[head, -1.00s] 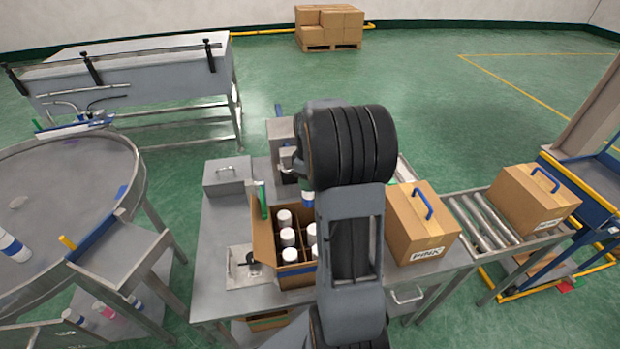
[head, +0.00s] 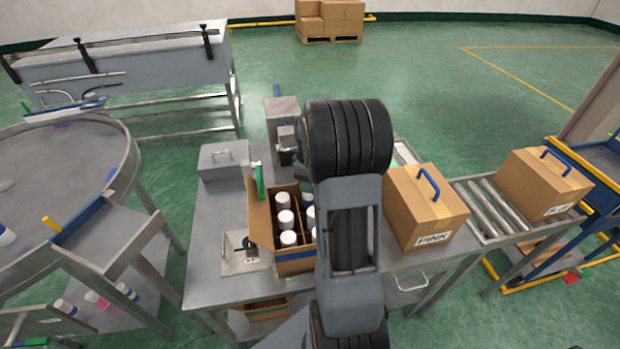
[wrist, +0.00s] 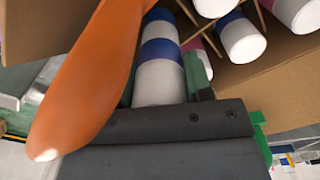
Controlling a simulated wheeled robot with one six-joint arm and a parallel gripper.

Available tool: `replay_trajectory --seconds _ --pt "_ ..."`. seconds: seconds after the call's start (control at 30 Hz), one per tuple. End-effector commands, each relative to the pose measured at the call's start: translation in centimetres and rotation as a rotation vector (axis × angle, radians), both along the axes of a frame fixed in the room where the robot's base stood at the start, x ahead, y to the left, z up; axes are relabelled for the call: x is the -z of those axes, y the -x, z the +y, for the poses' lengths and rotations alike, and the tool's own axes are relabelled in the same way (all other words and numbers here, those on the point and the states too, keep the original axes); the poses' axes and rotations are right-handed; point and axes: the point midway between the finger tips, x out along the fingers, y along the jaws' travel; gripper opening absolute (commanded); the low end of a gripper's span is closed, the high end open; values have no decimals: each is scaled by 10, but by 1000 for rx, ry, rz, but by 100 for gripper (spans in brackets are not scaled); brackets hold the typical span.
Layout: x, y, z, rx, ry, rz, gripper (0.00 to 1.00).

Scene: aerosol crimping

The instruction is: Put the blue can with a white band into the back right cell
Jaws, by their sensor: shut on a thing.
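In the wrist view my gripper (wrist: 164,88) is shut on a blue can with a white band (wrist: 160,50). Its near end is white, and its far end reaches toward the open carton. The open carton (head: 295,265) with dividers stands on the steel table in the head view, left of my arm. Several white-topped cans stand in its left cells. My arm hides its right side, including the back right cell, and hides my gripper in the head view. A blue patch (head: 307,198) shows beside my arm; I cannot tell which can it belongs to.
A large orange shape (wrist: 90,75) crosses the left of the wrist view, close to the lens. A closed carton marked PINK (head: 425,215) stands right of my arm, before a roller conveyor (head: 488,208) with another carton. A grey box (head: 222,160) stands back left.

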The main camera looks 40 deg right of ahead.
Motion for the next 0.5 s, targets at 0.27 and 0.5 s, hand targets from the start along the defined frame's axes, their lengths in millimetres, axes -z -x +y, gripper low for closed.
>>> replay_trajectory --seconds 0.27,0.5 --pt "10 0 0 0 0 0 0" --pt "9 0 0 0 0 0 50"
